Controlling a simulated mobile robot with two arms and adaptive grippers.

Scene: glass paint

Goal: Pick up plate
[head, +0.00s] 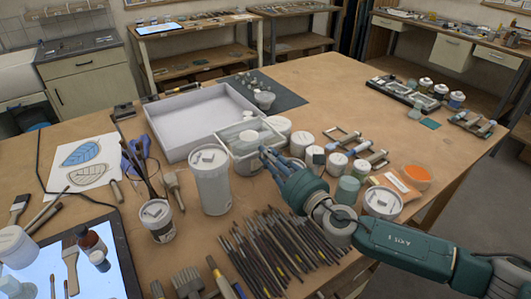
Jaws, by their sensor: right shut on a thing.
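A pale, shallow rectangular plate (228,139) with a light rim is near the middle of the head view, at the front right corner of a large white tray. My right gripper (268,157) comes in from the right and is shut on the near right edge of this plate. The fingers hide part of that edge. My left gripper is not in view.
The large white tray (185,120) lies behind the plate. A tall white container (210,180) stands to the left, with several jars (302,143) to the right. Many brushes (270,250) lie in front.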

